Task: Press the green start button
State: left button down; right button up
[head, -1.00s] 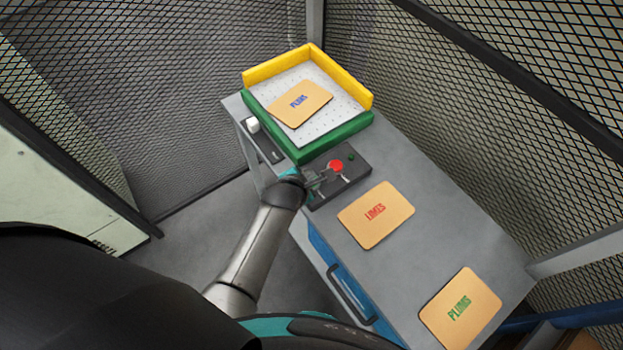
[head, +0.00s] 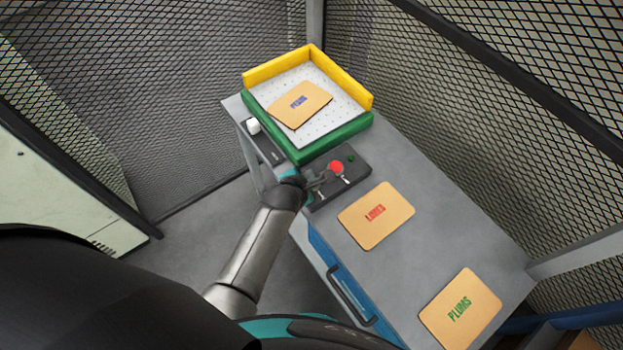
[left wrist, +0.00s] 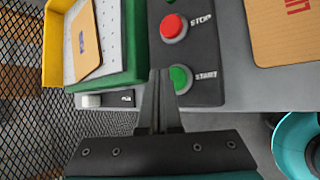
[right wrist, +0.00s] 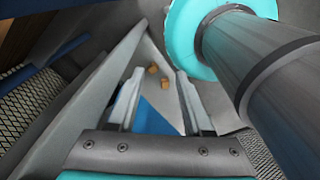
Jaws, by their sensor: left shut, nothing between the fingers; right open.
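The green start button (left wrist: 181,78) sits on the dark control box (head: 362,178), beside its white START label in the left wrist view. My left gripper (left wrist: 160,72) is shut and empty. Its fingertips overlap the button's left edge in that view; whether they touch it I cannot tell. In the head view my left gripper (head: 318,183) is at the box's near left side and hides the green button. The red stop button (head: 336,167) is farther along the box; it also shows in the left wrist view (left wrist: 173,28). My right gripper (right wrist: 158,74) is open and empty, away from the box.
A tray with yellow and green walls (head: 335,140) stands beyond the box, with a cardboard blank (head: 300,104) in it. Mesh fencing (head: 520,90) encloses the area.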

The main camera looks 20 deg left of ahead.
pick_arm(q)
jog(key=shift+f, duration=0.15)
dwell(0.6)
jog(key=shift+f, duration=0.3)
